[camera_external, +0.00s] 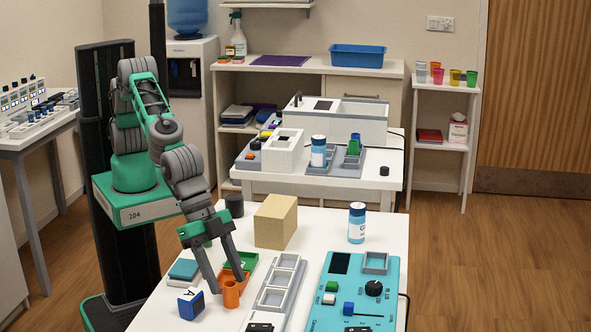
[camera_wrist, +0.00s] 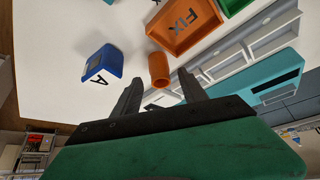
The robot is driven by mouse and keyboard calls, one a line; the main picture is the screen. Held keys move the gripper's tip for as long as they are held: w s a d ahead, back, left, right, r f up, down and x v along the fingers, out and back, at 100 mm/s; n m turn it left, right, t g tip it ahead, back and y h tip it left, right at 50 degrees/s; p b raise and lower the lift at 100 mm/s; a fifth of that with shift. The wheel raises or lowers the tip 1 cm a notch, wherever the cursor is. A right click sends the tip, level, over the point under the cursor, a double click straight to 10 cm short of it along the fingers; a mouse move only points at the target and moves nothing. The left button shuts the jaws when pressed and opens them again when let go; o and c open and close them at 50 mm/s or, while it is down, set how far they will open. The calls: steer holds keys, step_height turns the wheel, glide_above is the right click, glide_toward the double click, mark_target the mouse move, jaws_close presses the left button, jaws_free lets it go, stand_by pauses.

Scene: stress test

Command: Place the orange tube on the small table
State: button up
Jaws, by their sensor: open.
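The orange tube (camera_external: 231,296) stands on the white table in front of me, close to an orange tray. In the wrist view the orange tube (camera_wrist: 159,70) is just beyond the fingertips, roughly centred between them. My gripper (camera_external: 227,283) points down at the tube, with its fingers on either side of it in the external view. The fingers (camera_wrist: 160,89) are apart, with nothing held between them. A smaller white table (camera_external: 386,185) stands behind the front table and carries several devices; I cannot tell whether it is the task's small table.
The orange tray marked FIX (camera_wrist: 185,28) is beside the tube. A blue block marked A (camera_external: 191,304) lies to its left and a grey compartment rack (camera_external: 262,299) to its right. A cardboard-coloured box (camera_external: 276,222) and a blue-capped bottle (camera_external: 356,224) stand farther back.

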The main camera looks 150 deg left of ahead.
steer(key=a+v, duration=0.1)
steer(key=v, duration=0.8)
steer(key=s+a+g, duration=0.1)
steer(key=s, duration=1.1)
steer(key=s+a+m+g, duration=0.1)
steer(key=s+a, duration=0.1)
steer(key=s, duration=1)
steer(key=shift+a+r+h, duration=0.25)
steer(key=shift+a+h, duration=0.05)
steer(key=shift+h, duration=0.1)
steer(key=shift+o, duration=0.3)
steer(key=s+f+m+g, duration=0.1)
steer(key=s+f, duration=0.3)
steer(key=s, duration=0.8)
steer(key=shift+f, duration=0.35)
steer(key=shift+w, duration=0.1)
